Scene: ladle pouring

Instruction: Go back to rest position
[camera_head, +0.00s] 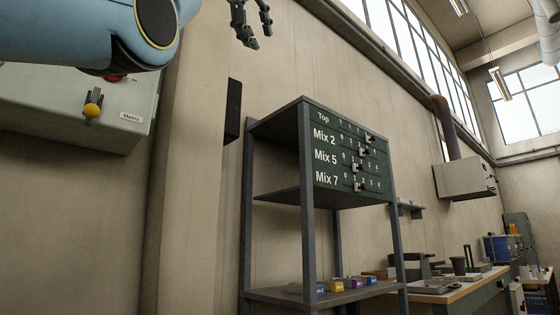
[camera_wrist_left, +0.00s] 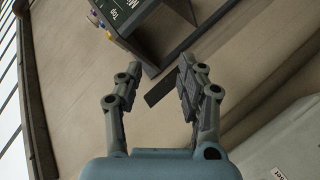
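My left gripper (camera_head: 252,24) hangs at the top of the head view, up in the air near the wall, with my blue arm coming in from the left. In the left wrist view the left gripper (camera_wrist_left: 158,88) shows its two fingers spread apart, with nothing between them but the wall and a dark panel behind. My right gripper is in neither view.
A metal shelf rack (camera_head: 305,200) carries a dark mix panel (camera_head: 350,155) and several small coloured blocks. A workbench (camera_head: 465,288) stands at the right.

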